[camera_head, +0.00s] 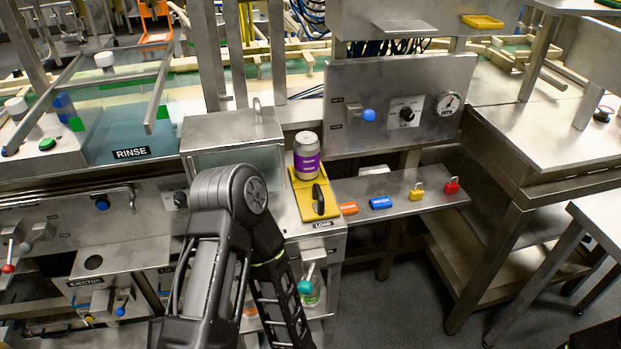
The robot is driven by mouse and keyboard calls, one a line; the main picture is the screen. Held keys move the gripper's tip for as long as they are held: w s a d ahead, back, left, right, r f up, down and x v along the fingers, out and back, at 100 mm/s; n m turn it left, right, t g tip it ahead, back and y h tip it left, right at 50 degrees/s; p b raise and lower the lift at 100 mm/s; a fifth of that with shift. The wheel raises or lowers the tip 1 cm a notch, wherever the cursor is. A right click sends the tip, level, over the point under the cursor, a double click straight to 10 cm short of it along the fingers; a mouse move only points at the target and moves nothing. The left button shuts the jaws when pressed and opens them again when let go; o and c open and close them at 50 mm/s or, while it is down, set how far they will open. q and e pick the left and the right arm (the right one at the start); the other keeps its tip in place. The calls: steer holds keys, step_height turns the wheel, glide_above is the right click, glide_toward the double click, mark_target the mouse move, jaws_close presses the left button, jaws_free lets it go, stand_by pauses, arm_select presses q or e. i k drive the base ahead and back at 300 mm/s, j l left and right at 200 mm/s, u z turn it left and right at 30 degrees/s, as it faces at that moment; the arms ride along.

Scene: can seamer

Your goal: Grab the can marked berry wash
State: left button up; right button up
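A metal can with a purple label (306,158) stands upright at the back end of a yellow tray (304,206), above a "LOAD" sign. The print on its label is too small to read, so I cannot tell whether it says berry wash. One black arm of mine fills the lower middle, bent at a joint left of and in front of the tray. Its forearm runs down to the bottom edge, apart from the can.
A black handle (318,199) stands on the tray in front of the can. A clear-sided metal box (235,140) is close on its left. A gauge panel (392,104) rises behind right. A shelf (400,190) with coloured tags and padlocks extends right. Open floor lies at lower right.

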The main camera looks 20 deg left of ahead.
mark_target(305, 145)
steer(key=i+l+u, duration=0.1)
steer(key=u, duration=0.5)
steer(key=i+l+u, duration=0.15)
steer(key=l+u, duration=0.15)
steer(key=l, duration=0.75)
steer(key=l+u, duration=0.3)
steer(key=l, duration=1.4)
steer(key=i, duration=0.05)
